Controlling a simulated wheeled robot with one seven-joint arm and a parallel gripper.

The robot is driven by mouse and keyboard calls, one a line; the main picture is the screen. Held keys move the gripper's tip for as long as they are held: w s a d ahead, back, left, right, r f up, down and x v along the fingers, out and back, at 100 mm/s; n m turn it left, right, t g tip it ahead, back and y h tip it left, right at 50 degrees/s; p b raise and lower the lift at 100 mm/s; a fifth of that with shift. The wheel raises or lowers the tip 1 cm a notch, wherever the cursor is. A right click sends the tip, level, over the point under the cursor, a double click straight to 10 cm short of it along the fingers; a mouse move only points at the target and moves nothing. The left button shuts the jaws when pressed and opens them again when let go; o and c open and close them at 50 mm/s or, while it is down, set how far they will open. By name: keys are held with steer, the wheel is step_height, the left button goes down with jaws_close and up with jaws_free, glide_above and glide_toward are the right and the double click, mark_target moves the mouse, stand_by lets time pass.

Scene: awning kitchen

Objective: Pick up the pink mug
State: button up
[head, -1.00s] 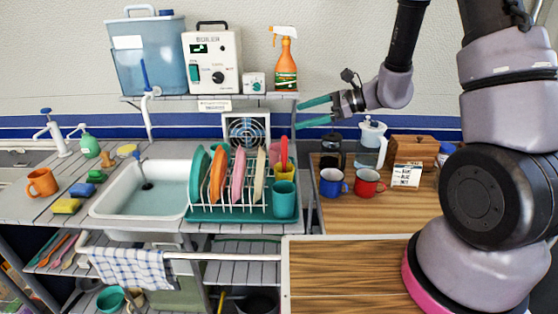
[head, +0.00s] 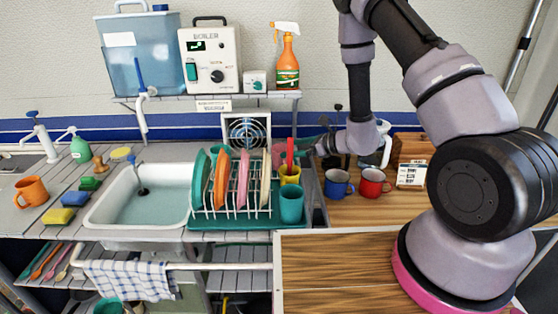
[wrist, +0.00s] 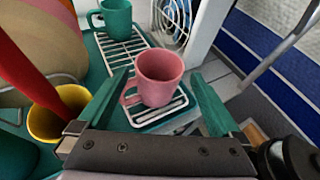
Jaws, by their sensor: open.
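The pink mug (wrist: 160,80) stands upright on the white wire rack over the teal tray in the wrist view, its handle toward the lower left. In the head view only a little of it shows, behind the yellow mug and beside my gripper. My gripper (wrist: 160,77) is open, with its teal fingers on either side of the mug in the picture. I see no clear contact, and the mug is not held. In the head view my gripper (head: 309,146) is low at the rack's back right corner, its fingertips partly hidden.
A yellow mug (wrist: 48,123) with a red utensil stands close left of my gripper. A teal mug (wrist: 116,18) stands on the rack beyond. A black-lidded pot (wrist: 286,158) is close at lower right. Blue (head: 337,184) and red (head: 372,184) mugs stand on the wooden counter.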

mark_target(274, 149)
steer(key=x, duration=0.8)
steer(key=shift+w+a, duration=0.1)
steer(key=shift+a, duration=0.05)
steer(key=c, duration=1.1)
steer(key=shift+r, duration=0.1)
